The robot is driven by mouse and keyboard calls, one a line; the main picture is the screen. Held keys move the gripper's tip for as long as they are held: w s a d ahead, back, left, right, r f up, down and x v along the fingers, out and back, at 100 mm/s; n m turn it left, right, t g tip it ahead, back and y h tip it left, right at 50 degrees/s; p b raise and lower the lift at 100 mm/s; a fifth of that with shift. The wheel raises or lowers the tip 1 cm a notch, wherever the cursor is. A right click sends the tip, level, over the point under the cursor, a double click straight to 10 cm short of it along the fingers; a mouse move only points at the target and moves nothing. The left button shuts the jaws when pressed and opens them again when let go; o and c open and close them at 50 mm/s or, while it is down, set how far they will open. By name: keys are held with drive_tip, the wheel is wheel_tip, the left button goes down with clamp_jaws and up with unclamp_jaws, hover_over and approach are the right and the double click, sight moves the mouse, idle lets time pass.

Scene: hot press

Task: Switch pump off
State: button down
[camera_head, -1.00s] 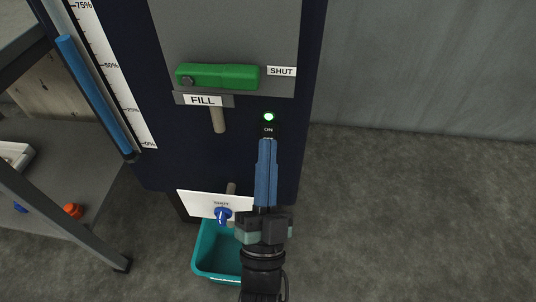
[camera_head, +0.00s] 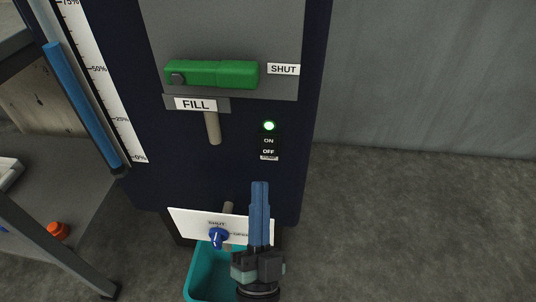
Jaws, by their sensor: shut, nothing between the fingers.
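The pump switch (camera_head: 269,146) is a small black panel on the dark cabinet front, marked ON above and OFF below, with a partly readable label under it. The lamp (camera_head: 269,126) above it glows green-white. Which way the rocker is pressed is too small to tell. My gripper (camera_head: 260,184) has its blue fingers together and empty, pointing up in the picture. Its tips are below the switch and apart from it in the picture.
A green handle (camera_head: 211,74) lies level beside a SHUT label, above a FILL label (camera_head: 196,104). A blue knob (camera_head: 218,238) sits on a white plate (camera_head: 184,221) above a teal bin (camera_head: 203,277). Shelving (camera_head: 50,235) stands left; floor at right is clear.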

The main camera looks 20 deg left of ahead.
sight(265, 143)
drive_tip(key=shift+w+a+f+b, duration=0.15)
drive_tip(key=shift+w+a+b, duration=0.25)
drive_tip(key=shift+w, duration=0.6)
drive_tip(key=shift+w+a+f+b, duration=0.15)
drive_tip(key=shift+w+b, duration=0.3)
drive_tip(key=shift+w, duration=0.5)
drive_tip(key=shift+w+a+f+b, duration=0.15)
drive_tip(key=shift+w+a+b, duration=0.25)
drive_tip(key=shift+w, duration=0.6)
drive_tip(key=shift+w+d, duration=0.1)
drive_tip(key=shift+w+b, duration=0.3)
drive_tip(key=shift+w+a+b, duration=0.3)
drive_tip(key=shift+w+b, duration=0.15)
drive_tip(key=shift+w, duration=0.1)
idle(0.9)
drive_tip(key=shift+s+d+p, duration=0.1)
drive_tip(key=shift+s+p, duration=0.35)
drive_tip(key=shift+s, duration=0.15)
drive_tip(key=shift+s+d+r+p, duration=0.1)
drive_tip(key=shift+s+d+p, duration=0.25)
drive_tip(key=shift+s, duration=0.45)
drive_tip(key=shift+s+d+r+p, duration=0.2)
drive_tip(key=shift+s+p, duration=0.3)
drive_tip(key=shift+s, duration=0.35)
drive_tip(key=shift+s+d+r+p, duration=0.1)
drive_tip(key=shift+s+d+p, duration=0.25)
drive_tip(key=shift+s, duration=0.45)
drive_tip(key=shift+a, duration=0.1)
